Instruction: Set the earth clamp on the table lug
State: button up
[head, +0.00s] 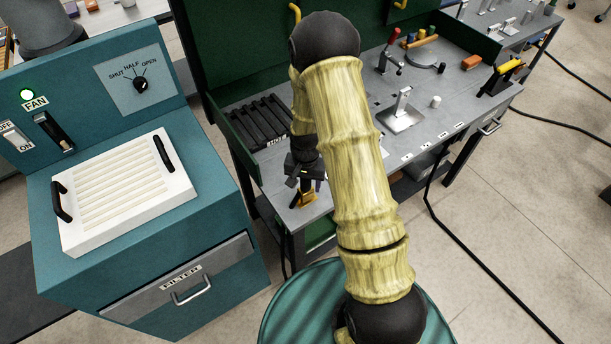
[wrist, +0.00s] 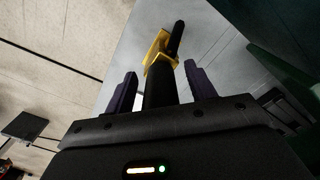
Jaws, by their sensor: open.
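What looks like the earth clamp, a yellow brass-coloured piece (wrist: 158,50) with a black grip (wrist: 160,88), shows in the wrist view. In the head view its yellow part (head: 306,199) is at the table's front left corner. My gripper (head: 305,183) is open just above it there. In the wrist view my gripper (wrist: 161,80) has its fingers on either side of the black grip, with a gap visible on each side. I cannot tell the table lug apart from the yellow part, nor whether the clamp sits on it.
A teal filter cabinet (head: 215,225) stands to the left. A black cable (head: 465,243) runs over the floor at right.

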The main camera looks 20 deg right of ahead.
notch_tip(320, 180, up, 18)
jog(key=b, duration=0.3)
jog(key=shift+f, duration=0.25)
dwell(0.4)
jog(key=s+r+n+t, duration=0.1)
jog(key=s+n, duration=0.4)
jog(key=s, duration=0.9)
jog(key=shift+r+t, duration=0.3)
jog(key=shift+t, duration=0.5)
jog(key=shift+c, duration=0.2)
jog(key=c, duration=0.3)
jog(key=shift+c, duration=0.2)
